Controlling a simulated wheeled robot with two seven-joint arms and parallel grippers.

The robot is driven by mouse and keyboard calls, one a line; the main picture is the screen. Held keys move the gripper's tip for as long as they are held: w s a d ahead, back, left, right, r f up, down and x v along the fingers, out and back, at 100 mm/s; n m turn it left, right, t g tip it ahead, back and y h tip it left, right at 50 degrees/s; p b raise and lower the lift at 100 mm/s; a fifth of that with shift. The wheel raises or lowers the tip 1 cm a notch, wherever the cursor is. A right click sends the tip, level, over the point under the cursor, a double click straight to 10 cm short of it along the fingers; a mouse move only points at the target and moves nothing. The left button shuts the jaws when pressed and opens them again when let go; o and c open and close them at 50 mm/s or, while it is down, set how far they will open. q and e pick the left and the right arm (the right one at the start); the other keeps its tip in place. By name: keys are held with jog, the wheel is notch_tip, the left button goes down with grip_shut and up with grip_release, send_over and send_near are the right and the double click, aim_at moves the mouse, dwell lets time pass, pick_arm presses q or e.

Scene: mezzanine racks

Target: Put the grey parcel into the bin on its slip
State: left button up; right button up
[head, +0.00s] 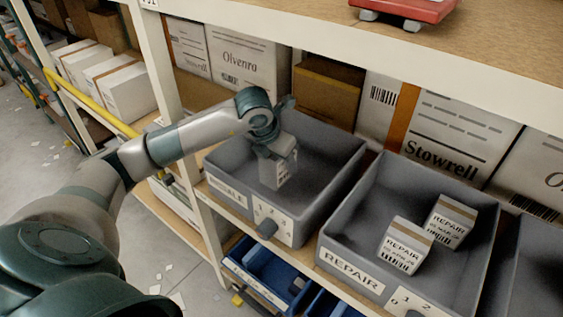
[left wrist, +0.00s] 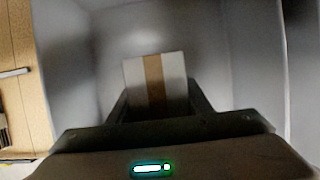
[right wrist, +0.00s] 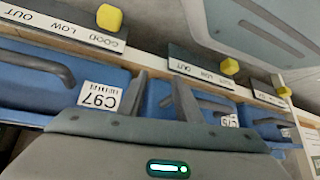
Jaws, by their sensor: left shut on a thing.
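The grey parcel (head: 279,171) is a small box with a brown tape stripe and dark print too small to read. My left gripper (head: 272,148) is shut on it, inside the left grey bin (head: 322,197), whose label seems to read RESALE. In the left wrist view the parcel (left wrist: 142,82) sits between the fingers with the bin's grey walls around it. Whether its underside touches the bin floor is unclear. My right gripper (right wrist: 158,92) shows only in the right wrist view, fingers apart and empty, before blue drawers.
The REPAIR bin (head: 337,259) holds two parcels (head: 404,246) with REPAIR slips. Another grey bin (head: 535,270) stands at the right edge. Cartons (head: 445,140) line the back. The upper shelf (head: 440,48) overhangs. Blue bins (head: 262,272) sit below; blue drawers (right wrist: 60,88) carry tags.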

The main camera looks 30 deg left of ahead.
pick_arm(q)
jog(key=o, duration=1.3)
pick_arm(e)
jog(key=shift+w+a+r, duration=0.1)
jog(key=shift+w+r, duration=0.1)
jog(key=shift+w, duration=0.2)
pick_arm(q)
jog(key=shift+r, duration=0.1)
pick_arm(e)
jog(key=shift+w+r, duration=0.1)
jog(key=shift+w, duration=0.15)
